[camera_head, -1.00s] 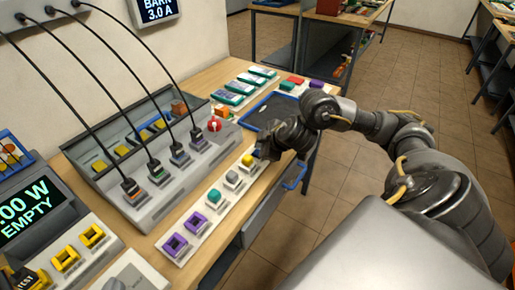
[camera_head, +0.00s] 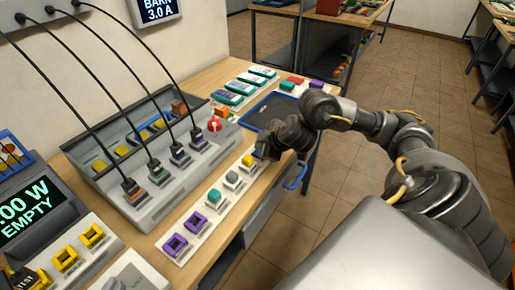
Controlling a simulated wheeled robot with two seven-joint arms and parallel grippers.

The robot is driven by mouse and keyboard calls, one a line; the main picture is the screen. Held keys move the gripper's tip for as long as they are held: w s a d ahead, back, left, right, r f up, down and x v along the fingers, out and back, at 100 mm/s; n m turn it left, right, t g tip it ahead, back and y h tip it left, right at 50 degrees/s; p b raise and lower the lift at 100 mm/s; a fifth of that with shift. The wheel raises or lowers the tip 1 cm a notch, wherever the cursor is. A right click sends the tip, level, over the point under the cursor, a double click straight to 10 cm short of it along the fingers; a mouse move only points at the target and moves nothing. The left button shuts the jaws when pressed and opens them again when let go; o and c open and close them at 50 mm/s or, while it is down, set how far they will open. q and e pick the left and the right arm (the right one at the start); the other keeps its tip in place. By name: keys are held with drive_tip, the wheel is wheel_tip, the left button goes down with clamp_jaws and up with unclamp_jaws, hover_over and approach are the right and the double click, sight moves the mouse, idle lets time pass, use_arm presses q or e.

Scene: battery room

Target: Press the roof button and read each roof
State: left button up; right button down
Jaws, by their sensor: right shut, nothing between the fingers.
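A pale strip (camera_head: 213,217) along the bench's front edge carries a yellow button (camera_head: 248,160), a grey one (camera_head: 232,175), a teal one (camera_head: 215,195) and two purple square-framed pieces (camera_head: 175,244). My right gripper (camera_head: 263,152) is shut and empty, just right of the yellow button; I cannot tell whether it touches it. A wall display (camera_head: 157,9) reads "BARN 3.0 A", its top cut off. A second display (camera_head: 38,212) at the left reads "00 W EMPTY", its left side cut off. My left gripper is not in view.
A grey console (camera_head: 160,202) with several plugged black cables and a red knob (camera_head: 214,125) stands behind the strip. A blue-rimmed tray (camera_head: 262,108) and several teal-and-white devices (camera_head: 240,88) lie beyond. The tiled floor (camera_head: 345,190) right of the bench is clear.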

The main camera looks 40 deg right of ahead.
drive_tip(key=shift+f, duration=0.1)
idle(0.3)
drive_tip(key=shift+f, duration=0.35)
drive_tip(key=shift+f+b, duration=0.3)
drive_tip(key=shift+f, duration=0.1)
idle(0.8)
drive_tip(key=shift+r, duration=0.1)
drive_tip(key=shift+r+p, duration=0.75)
drive_tip(key=shift+p, duration=0.25)
wheel_tip(320, 180, up, 5)
drive_tip(key=p, duration=0.6)
idle(0.4)
